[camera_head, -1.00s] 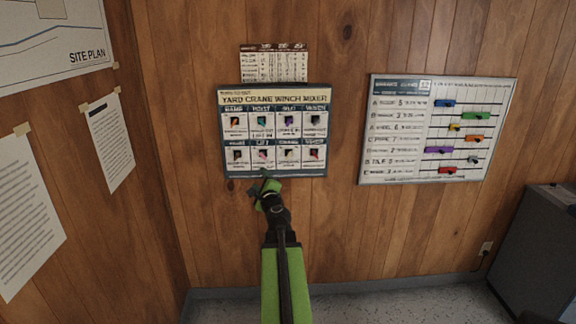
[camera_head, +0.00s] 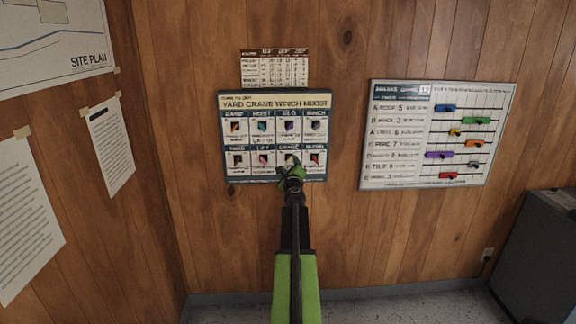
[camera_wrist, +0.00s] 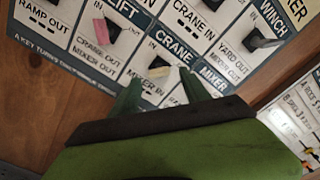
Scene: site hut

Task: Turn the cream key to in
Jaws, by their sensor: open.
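The key board (camera_head: 274,181), titled Yard Crane Winch Mixer, hangs on the wood wall with two rows of coloured keys. The cream key (camera_wrist: 160,72) is in the wrist view, at the lower-row place labelled Crane. It lies between my gripper's (camera_wrist: 160,88) green fingertips, which stand apart on either side of it. The fingers are open, and I cannot tell whether they touch the key. The key's lower part is partly hidden. In the head view my gripper (camera_head: 291,173) covers part of the board's lower row.
A pink key (camera_wrist: 100,28) is to the left and a grey key (camera_wrist: 262,42) to the right in the wrist view. A table chart (camera_head: 275,67) hangs above the board. A slider board (camera_head: 400,180) hangs to the right. A grey cabinet (camera_head: 535,255) stands at the far right.

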